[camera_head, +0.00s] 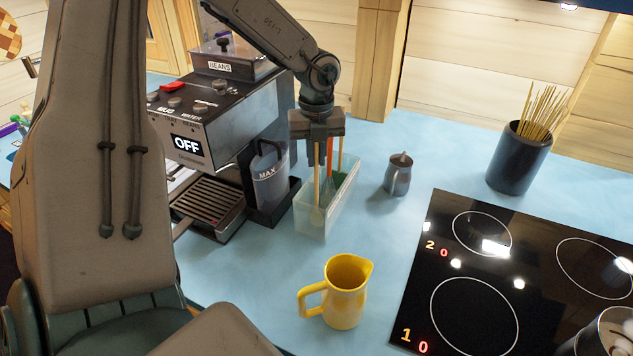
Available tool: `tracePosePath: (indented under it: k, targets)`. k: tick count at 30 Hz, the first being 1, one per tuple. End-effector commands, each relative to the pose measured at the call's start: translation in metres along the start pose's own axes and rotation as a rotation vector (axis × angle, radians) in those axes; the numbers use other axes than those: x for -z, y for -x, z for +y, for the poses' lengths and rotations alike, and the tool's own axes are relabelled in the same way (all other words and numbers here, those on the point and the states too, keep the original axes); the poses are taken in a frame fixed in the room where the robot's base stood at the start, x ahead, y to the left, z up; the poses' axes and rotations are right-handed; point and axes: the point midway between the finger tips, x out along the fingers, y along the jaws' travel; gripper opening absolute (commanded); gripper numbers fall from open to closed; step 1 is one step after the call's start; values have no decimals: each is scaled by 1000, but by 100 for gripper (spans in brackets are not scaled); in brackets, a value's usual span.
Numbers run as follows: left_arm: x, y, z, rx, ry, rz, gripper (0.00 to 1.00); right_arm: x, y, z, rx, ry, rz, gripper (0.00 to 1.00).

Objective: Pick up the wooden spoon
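The wooden spoon (317,188) stands upright, with its head low inside a clear plastic container (311,222) on the blue counter. A red-orange utensil (330,155) and a green one stand beside it in the same container. My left gripper (319,160) points straight down over the container, its fingers at the top of the spoon's handle. The fingers hide the handle's upper end, and I cannot tell whether they are closed on it. My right gripper is not in view.
A coffee machine (220,125) stands close left of the container. A small metal jug (398,174) is to the right, and a yellow jug (345,292) in front. A dark pot of sticks (518,160) stands beyond the black hob (440,270). The counter between them is clear.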

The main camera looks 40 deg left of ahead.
Motion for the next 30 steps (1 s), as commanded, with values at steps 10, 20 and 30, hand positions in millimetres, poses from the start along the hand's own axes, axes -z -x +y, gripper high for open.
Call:
tracePosePath:
  k: [10,20,30]
  targets:
    - [0,0,0,0,0,0,0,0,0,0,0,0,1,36]
    - [-1,37,-1,4,2,-5,0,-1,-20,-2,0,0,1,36]
    - [-1,94,0,1,1,-3,0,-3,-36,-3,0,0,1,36]
